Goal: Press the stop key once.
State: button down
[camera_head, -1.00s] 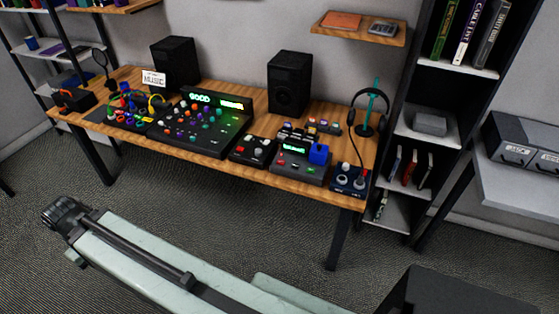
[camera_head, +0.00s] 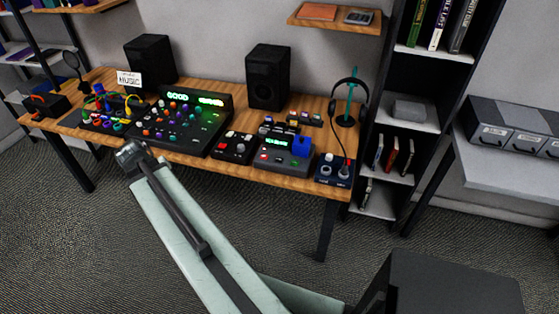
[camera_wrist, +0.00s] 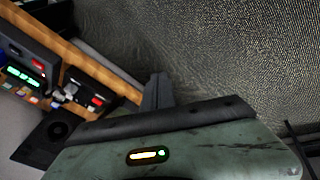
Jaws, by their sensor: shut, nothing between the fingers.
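I cannot read a stop label on any key. A grey device (camera_head: 288,164) with a green display stands at the right part of the desk. It has small keys along its front, one of them red, and a blue block (camera_head: 302,147) on its right. A black box (camera_head: 232,149) with a red and a white control stands to its left. The grey device also shows at the left of the wrist view (camera_wrist: 17,84). My gripper (camera_head: 130,152) is shut and empty, in front of the desk's front edge and left of both devices. Its dark tip shows in the wrist view (camera_wrist: 158,90).
A large lit console (camera_head: 195,143), a panel of coloured cables (camera_head: 104,118) and two speakers (camera_head: 268,77) stand on the wooden desk. A navy box (camera_head: 333,171) and a headphone stand (camera_head: 347,112) are at its right end. The carpet in front is clear.

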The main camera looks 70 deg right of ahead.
jog(key=s+d+m+h, duration=0.2)
jog(key=s+d, duration=0.4)
jog(key=d, duration=0.6)
notch_tip(320, 180, up, 4)
jog(key=r+m+g+h, duration=0.1)
jog(key=m+g+h, duration=0.2)
jog(key=m, duration=0.1)
send_over(278, 161)
jog(key=shift+f+b, duration=0.25)
jog(key=shift+b, duration=0.2)
notch_tip(278, 161, down, 9)
jog(key=b, duration=0.9)
jog(key=shift+f+b, duration=0.3)
